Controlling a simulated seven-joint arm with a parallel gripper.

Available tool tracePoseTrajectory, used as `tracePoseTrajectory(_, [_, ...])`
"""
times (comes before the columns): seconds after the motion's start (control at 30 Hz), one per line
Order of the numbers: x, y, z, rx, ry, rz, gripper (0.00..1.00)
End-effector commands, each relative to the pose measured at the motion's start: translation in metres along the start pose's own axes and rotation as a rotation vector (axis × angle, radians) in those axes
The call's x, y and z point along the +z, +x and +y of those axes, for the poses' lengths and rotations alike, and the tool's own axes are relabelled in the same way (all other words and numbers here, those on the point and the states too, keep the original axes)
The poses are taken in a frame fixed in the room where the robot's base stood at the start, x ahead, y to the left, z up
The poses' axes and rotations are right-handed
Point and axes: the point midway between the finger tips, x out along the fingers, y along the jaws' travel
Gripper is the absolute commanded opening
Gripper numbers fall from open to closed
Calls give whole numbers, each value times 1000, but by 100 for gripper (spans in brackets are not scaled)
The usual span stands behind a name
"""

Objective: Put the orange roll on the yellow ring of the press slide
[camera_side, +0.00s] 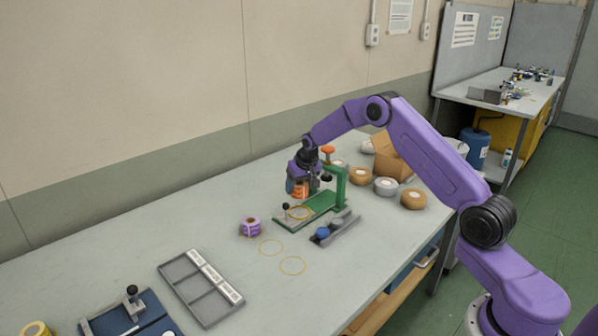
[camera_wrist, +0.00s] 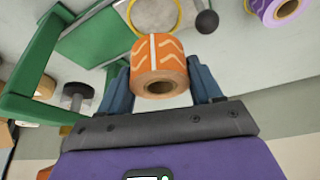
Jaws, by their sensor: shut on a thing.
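My gripper (camera_wrist: 160,78) is shut on the orange roll (camera_wrist: 157,56), with a blue finger on each side of it. The roll has pale wavy lines, a white stripe and a brown core. In the side view the orange roll (camera_side: 298,189) hangs above the slide end of the green press (camera_side: 341,190). The yellow ring (camera_side: 300,213) lies on the slide plate, below the roll and apart from it. In the wrist view the ring (camera_wrist: 177,22) shows just beyond the roll, partly hidden by it.
A black knob (camera_side: 286,207) stands on the slide beside the ring. A purple roll (camera_side: 250,227) stands left of the press. A grey holder with a blue piece (camera_side: 322,232) lies at the right. Several tape rolls and a cardboard box (camera_side: 390,158) are behind. Table front-left of the press is mostly clear.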

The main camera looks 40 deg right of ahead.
Motion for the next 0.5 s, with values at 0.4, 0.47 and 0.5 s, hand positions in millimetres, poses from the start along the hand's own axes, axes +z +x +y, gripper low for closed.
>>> tracePoseTrajectory(0.4, [13, 31, 0, 0, 0, 0, 43])
tracePoseTrajectory(0.47, [15, 35, 0, 0, 0, 0, 43])
tracePoseTrajectory(0.5, [16, 38, 0, 1, 0, 0, 43])
